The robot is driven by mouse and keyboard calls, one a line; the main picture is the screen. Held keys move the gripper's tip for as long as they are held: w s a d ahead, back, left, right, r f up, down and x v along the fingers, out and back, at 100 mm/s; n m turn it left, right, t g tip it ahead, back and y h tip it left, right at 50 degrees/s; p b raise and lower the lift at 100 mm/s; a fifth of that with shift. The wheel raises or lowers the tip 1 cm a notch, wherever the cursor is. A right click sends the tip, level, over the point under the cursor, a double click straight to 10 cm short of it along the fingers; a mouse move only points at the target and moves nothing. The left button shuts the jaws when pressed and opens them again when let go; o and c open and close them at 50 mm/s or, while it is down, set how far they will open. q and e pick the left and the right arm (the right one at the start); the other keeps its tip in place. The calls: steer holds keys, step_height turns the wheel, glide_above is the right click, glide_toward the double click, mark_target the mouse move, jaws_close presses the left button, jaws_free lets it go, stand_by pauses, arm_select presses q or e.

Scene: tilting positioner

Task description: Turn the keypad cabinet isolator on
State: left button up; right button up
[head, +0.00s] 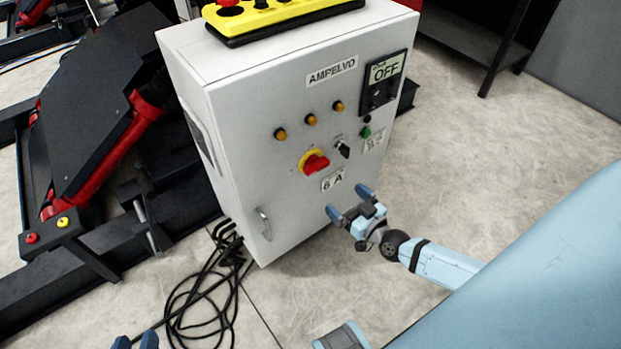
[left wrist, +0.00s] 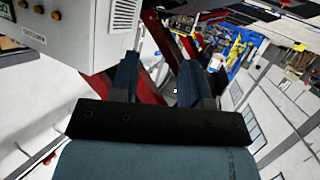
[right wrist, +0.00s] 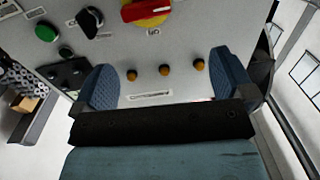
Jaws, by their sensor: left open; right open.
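The white keypad cabinet (head: 235,150) stands in the middle of the head view, with a display reading OFF (head: 385,71) at its upper right. The isolator, a red handle on a yellow plate (head: 315,163), sits mid-door; it also shows at the top of the right wrist view (right wrist: 147,10). My right gripper (head: 349,203) is open and empty in front of the lower door, below and right of the isolator, apart from it. My left gripper (head: 135,342) is open and empty at the bottom edge, away from the cabinet; its fingers show in the left wrist view (left wrist: 157,82).
Orange lamps (head: 311,119), a black key switch (head: 342,148), a green button (head: 365,132) and a door handle (head: 263,223) surround the isolator. A yellow control box (head: 275,16) lies on top. Black cables (head: 205,295) lie on the floor beside the red-and-black positioner (head: 95,110).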

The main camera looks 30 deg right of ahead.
mark_target(320, 170)
steer(key=shift+h, duration=0.5)
steer(key=w+b, duration=0.1)
steer(key=w, duration=0.3)
steer(key=w+b, duration=0.1)
steer(key=w, duration=0.4)
steer(key=w+f+b, duration=0.1)
steer(key=w, duration=0.3)
steer(key=shift+w+d+f, duration=0.1)
steer(key=shift+w+d, duration=0.2)
steer(key=shift+w, duration=0.05)
arm_select(q)
step_height(320, 170, up, 5)
steer(key=w+d+t+h, duration=0.2)
steer(key=t, duration=0.1)
steer(key=shift+d, duration=0.4)
arm_select(e)
steer(key=shift+w, duration=0.6)
arm_select(q)
steer(key=shift+a+f, duration=0.1)
arm_select(e)
steer(key=c, duration=0.7)
